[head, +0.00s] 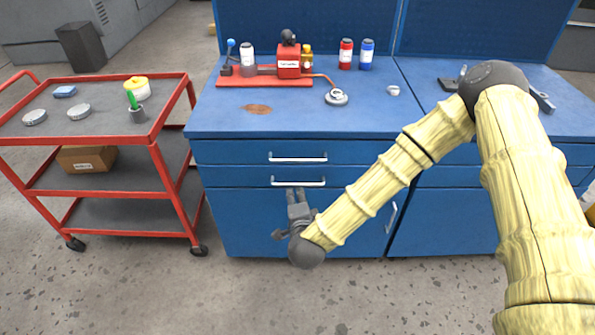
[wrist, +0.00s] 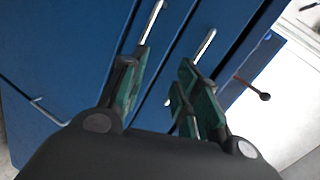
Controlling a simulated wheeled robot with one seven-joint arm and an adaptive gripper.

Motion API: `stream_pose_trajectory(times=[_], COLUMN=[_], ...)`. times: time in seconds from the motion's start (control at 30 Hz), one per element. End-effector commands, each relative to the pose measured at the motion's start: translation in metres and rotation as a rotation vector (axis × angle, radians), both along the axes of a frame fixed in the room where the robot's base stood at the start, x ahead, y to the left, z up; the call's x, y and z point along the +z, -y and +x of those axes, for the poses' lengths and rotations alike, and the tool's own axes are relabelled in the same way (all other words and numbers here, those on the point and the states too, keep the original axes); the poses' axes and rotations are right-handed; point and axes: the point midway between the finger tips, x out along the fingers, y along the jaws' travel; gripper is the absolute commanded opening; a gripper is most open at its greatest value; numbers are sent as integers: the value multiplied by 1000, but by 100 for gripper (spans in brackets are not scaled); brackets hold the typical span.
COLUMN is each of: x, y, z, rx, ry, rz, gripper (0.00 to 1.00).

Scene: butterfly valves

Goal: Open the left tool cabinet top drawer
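The left tool cabinet (head: 300,225) is blue, with two drawers above a door. Its top drawer (head: 240,152) is closed and has a silver bar handle (head: 298,158). The lower drawer's similar handle (head: 298,182) is just beneath. My gripper (head: 296,191) is in front of the cabinet, its fingertips just below the lower handle in the head view. In the wrist view my gripper (wrist: 162,60) is open, with nothing seen between its fingers. The lower handle (wrist: 150,22) runs behind one finger and the top handle (wrist: 205,45) behind the other. Contact cannot be told.
A red tool cart (head: 110,195) stands left of the cabinet. The worktop (head: 350,120) holds a red pump rig (head: 288,62), bottles and a metal flange (head: 336,97). A second blue cabinet (head: 450,225) adjoins on the right. The floor in front is clear.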

Motion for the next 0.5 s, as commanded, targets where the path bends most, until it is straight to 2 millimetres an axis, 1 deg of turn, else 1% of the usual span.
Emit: stream_pose_trajectory(times=[0.03,0.1,0.2,0.3,0.37,0.5], x=[9,25,40,45,45,41], y=[0,0,2,3,3,3], z=[14,27,38,45,50,68], rx=[-49,-102,-145,-160,-161,-160], ry=[41,86,123,135,135,134], rz=[51,108,155,169,169,167], gripper=[32,32,32,32,32,32])
